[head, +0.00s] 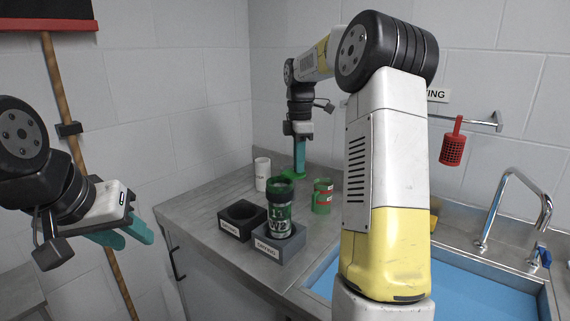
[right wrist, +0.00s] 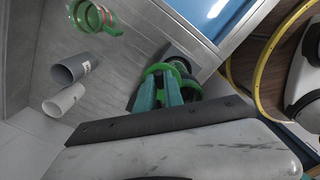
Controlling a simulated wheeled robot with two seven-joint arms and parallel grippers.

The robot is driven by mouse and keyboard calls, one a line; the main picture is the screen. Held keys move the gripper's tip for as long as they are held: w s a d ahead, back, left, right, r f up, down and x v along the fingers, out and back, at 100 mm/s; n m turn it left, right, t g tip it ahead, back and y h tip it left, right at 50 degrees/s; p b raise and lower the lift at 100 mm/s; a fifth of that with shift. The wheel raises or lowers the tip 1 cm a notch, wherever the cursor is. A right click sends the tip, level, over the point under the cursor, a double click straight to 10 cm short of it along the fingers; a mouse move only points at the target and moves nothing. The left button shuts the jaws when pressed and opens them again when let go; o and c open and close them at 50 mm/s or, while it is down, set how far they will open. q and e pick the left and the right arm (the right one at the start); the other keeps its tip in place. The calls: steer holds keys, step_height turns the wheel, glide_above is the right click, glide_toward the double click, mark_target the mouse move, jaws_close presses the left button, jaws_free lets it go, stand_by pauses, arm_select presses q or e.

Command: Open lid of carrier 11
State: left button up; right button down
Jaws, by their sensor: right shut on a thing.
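Carrier 11 (head: 280,212), a clear cylinder with green bands and a dark upper ring, stands upright in a dark square holder (head: 292,246) on the counter. My right gripper (head: 299,172) is above and behind its top, shut on a green lid part (head: 287,177). In the right wrist view the teal fingers (right wrist: 164,96) are close together against green ring parts (right wrist: 184,64) at the carrier's top. The fingers hide part of the lid, so I cannot tell how far it is tilted. My left gripper (head: 128,234) is open and empty at the left, away from the counter.
An empty dark holder (head: 228,227) stands left of the carrier.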

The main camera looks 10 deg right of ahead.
steer(key=shift+w+n, duration=0.5)
steer(key=shift+n, duration=0.7)
steer(key=c, duration=1.4)
jaws_free()
steer(key=shift+c, duration=0.2)
step_height(320, 180, up, 8)
steer(key=shift+f, duration=0.1)
